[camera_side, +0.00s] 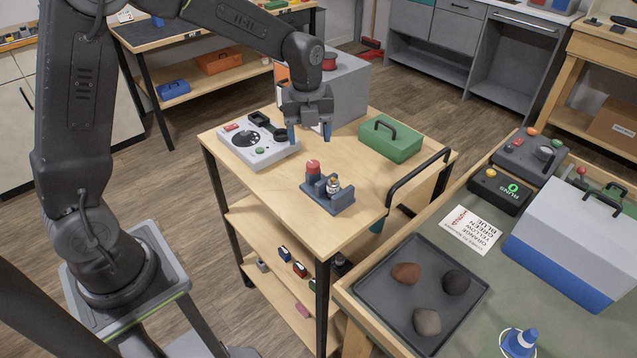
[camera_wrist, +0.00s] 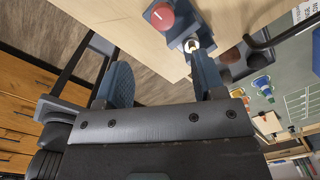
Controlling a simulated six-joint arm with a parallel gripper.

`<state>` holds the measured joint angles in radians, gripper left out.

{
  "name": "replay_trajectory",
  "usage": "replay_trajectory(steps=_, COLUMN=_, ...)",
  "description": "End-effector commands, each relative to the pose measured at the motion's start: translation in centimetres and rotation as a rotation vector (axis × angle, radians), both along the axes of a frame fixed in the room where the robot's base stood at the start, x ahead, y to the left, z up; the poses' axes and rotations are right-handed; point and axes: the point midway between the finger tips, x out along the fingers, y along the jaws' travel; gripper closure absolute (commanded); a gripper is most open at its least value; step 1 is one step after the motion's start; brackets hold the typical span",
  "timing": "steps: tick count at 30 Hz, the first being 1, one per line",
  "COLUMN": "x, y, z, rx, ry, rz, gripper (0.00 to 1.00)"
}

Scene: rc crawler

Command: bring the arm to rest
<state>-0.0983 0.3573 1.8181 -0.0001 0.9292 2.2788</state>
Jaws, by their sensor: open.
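My gripper (camera_side: 309,130) hangs from my arm above the wooden cart top (camera_side: 362,210) and points down. Its two blue fingers are apart with nothing between them in the side view. In the wrist view my gripper (camera_wrist: 158,84) also shows its fingers spread. A blue-grey holder (camera_side: 342,202) stands near the cart's front edge with a red-capped piece (camera_side: 313,168) and a small metallic piece (camera_side: 333,186) in it. My gripper is above and behind this holder, apart from it. The red-capped piece (camera_wrist: 163,16) shows beyond the fingers in the wrist view.
A white device (camera_side: 265,155) with a black dial and a green toolbox (camera_side: 391,140) sit on the cart. A grey box (camera_side: 348,88) stands behind. At right, a bench holds a dark tray (camera_side: 385,318) with three rocks, a black counter box (camera_side: 500,190) and a blue-white cooler (camera_side: 570,240).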

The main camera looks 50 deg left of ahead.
Motion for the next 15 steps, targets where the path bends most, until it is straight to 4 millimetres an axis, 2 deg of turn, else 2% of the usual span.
replay_trajectory(steps=1, x=-0.9, y=-0.3, z=1.6, rx=-0.002, ry=-0.028, rz=0.092, gripper=0.37)
replay_trajectory(steps=6, x=-4.9, y=-1.4, z=6.0, rx=-0.04, ry=-0.117, rz=0.5, gripper=0.37)
replay_trajectory(steps=9, x=-7.6, y=-2.0, z=8.1, rx=-0.082, ry=-0.166, rz=0.749, gripper=0.37)
replay_trajectory(steps=15, x=-13.0, y=-3.0, z=10.8, rx=-0.209, ry=-0.245, rz=1.237, gripper=0.37)
